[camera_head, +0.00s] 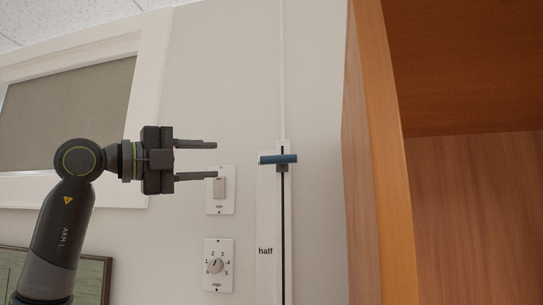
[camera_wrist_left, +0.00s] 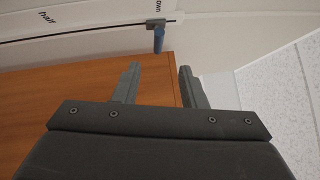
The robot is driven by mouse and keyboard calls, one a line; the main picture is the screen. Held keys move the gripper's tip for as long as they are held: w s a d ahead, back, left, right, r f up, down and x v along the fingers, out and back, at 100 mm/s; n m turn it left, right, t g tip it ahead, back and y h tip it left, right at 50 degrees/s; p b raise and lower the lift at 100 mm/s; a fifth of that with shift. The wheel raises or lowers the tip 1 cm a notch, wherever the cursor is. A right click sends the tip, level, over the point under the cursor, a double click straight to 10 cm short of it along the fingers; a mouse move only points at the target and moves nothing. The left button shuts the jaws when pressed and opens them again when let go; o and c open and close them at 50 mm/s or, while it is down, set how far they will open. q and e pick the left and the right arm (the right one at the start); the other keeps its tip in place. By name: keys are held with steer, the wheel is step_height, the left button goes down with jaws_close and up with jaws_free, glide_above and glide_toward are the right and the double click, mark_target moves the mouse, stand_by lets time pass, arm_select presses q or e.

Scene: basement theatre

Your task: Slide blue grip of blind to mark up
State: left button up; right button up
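The blue grip (camera_head: 278,159) is a short horizontal bar on a dark slider near the upper end of a slotted white strip (camera_head: 267,205) on the wall. The strip carries the word "half" (camera_head: 265,251) lower down; no "up" mark is readable. In the left wrist view the blue grip (camera_wrist_left: 159,39) sticks out beside a cut-off label ending in "own" (camera_wrist_left: 157,5). My left gripper (camera_head: 216,160) is open and empty, left of the grip at about its height in the head view, fingers pointing toward it and apart from it. My right gripper is not in view.
A wall switch (camera_head: 219,188) and a numbered dial (camera_head: 216,264) sit left of the strip, close to my left fingers. A wooden cabinet (camera_head: 378,150) stands to the right. A framed panel (camera_head: 70,110) is at upper left. A thin white line runs up the wall above the strip.

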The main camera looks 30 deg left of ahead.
mark_target(265, 159)
arm_select(q)
steer(key=p+x, duration=0.6)
steer(key=x, duration=0.7)
steer(key=shift+w+d+r, duration=0.1)
steer(key=shift+w, duration=0.15)
steer(key=shift+w+d, duration=0.2)
steer(key=shift+w, duration=0.35)
steer(key=shift+s, duration=0.1)
jaws_close()
